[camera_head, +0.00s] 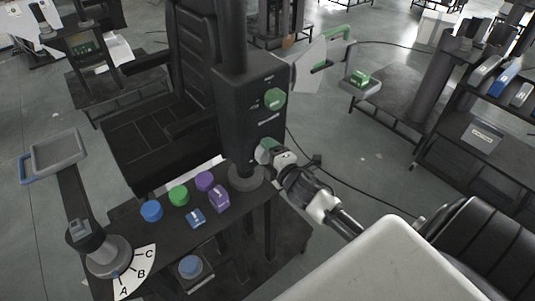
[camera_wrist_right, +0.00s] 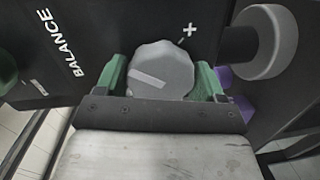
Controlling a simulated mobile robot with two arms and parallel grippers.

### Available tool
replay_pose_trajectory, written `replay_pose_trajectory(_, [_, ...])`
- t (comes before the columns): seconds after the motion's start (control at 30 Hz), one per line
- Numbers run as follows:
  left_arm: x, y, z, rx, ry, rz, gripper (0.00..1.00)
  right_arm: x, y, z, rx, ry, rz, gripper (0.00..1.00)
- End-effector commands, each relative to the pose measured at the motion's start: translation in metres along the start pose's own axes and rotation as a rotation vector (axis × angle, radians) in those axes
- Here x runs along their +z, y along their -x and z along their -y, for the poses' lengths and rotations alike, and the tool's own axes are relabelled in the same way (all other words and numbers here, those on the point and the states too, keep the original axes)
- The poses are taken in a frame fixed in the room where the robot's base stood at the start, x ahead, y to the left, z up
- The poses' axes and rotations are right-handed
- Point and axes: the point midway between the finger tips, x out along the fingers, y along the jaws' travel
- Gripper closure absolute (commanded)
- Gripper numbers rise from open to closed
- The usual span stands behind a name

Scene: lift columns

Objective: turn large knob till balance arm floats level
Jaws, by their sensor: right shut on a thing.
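A dark column box (camera_head: 250,115) carries a green knob (camera_head: 275,99) on its upper face. Lower on the box, my right gripper (camera_head: 267,151) is at another knob, which it largely hides in the head view. In the right wrist view, this large grey faceted knob (camera_wrist_right: 160,72) has a pale pointer bar and sits between the green finger pads of my right gripper (camera_wrist_right: 165,85), shut on it. "BALANCE" and a plus sign are printed beside it. My left gripper is not in view.
A grey tray (camera_head: 56,152) on a post with an A-B-C dial (camera_head: 138,271) is at left. A small tray with a green block (camera_head: 360,77) is at right. A black chair (camera_head: 150,140) stands behind.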

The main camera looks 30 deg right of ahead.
Motion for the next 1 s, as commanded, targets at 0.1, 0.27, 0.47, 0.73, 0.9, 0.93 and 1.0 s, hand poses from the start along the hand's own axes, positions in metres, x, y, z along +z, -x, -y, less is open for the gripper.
replay_pose_trajectory(0.1, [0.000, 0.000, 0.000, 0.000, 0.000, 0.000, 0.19, 0.000, 0.001, 0.002, -0.004, 0.000, 0.001, 0.17])
replay_pose_trajectory(0.27, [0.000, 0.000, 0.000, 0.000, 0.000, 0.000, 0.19, 0.000, 0.000, 0.001, -0.003, 0.001, 0.001, 0.06])
replay_pose_trajectory(0.47, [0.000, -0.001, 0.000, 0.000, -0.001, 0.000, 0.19, 0.000, 0.001, 0.001, -0.002, 0.001, 0.000, 0.06])
replay_pose_trajectory(0.73, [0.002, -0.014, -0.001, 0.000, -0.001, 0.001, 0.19, 0.001, 0.038, 0.005, -0.004, 0.003, 0.000, 0.06])
replay_pose_trajectory(0.9, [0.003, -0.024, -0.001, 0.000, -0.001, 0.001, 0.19, 0.001, 0.073, 0.006, -0.005, 0.001, 0.000, 0.06])
replay_pose_trajectory(0.93, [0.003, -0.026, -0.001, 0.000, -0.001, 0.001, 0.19, 0.000, 0.078, 0.005, -0.004, 0.001, 0.000, 0.06])
replay_pose_trajectory(1.0, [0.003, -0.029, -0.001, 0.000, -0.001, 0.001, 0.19, 0.001, 0.089, 0.005, -0.005, 0.000, 0.000, 0.06])
